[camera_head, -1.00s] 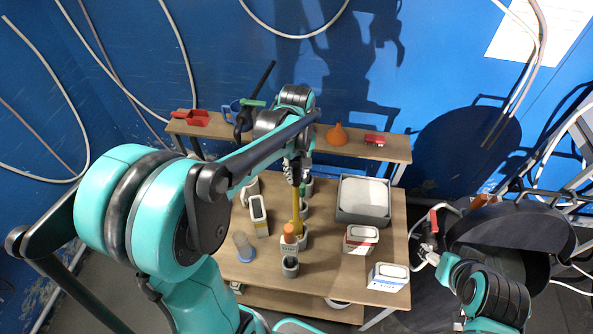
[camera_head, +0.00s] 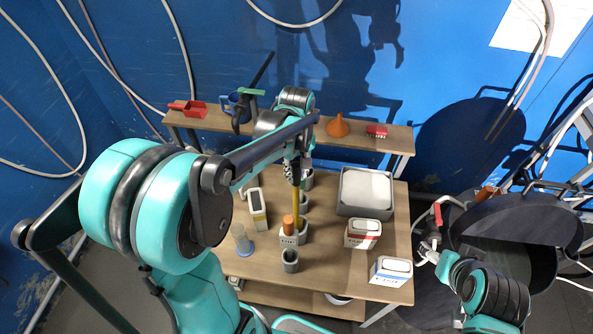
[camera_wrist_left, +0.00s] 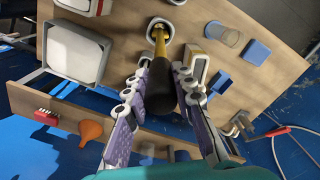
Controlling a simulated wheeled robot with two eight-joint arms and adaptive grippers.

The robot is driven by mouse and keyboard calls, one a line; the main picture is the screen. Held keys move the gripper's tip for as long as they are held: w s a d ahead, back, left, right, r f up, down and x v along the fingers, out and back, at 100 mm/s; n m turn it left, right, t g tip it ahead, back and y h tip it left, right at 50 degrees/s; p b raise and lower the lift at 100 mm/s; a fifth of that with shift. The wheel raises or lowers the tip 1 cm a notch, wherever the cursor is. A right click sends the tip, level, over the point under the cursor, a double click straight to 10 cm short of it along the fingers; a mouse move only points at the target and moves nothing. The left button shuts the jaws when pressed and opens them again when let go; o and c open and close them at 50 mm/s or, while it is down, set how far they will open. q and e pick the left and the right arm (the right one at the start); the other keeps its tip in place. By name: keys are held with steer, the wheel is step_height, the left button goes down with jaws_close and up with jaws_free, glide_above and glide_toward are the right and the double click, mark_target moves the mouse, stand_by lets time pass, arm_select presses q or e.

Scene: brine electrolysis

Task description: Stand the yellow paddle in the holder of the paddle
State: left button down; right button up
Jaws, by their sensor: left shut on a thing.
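My left gripper (camera_head: 294,174) is shut on the yellow paddle (camera_head: 296,203) above the table. In the left wrist view, the left fingers (camera_wrist_left: 160,92) are around the paddle's thick black end (camera_wrist_left: 160,95), and its yellow shaft (camera_wrist_left: 158,45) points away from them. The shaft's far end meets the grey round holder (camera_wrist_left: 151,23). In the head view the paddle is near upright over this holder (camera_head: 303,230). I cannot tell how deep the end sits. My right gripper (camera_head: 430,246) is at the right, off the table; its jaw state is unclear.
An orange-capped bottle (camera_head: 288,229) stands close beside the holder, with an empty grey cup (camera_head: 290,261) in front. A grey tray (camera_head: 345,207), two white boxes (camera_head: 362,234) (camera_head: 390,271) and a white-framed device (camera_head: 257,209) stand around. A shelf (camera_head: 285,124) runs behind.

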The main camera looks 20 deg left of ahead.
arm_select(q)
steer(key=c, duration=1.2)
jaws_free()
steer(key=shift+r, duration=0.1)
step_height(320, 180, up, 12)
steer(key=shift+f, duration=0.1)
steer(key=shift+s, duration=0.1)
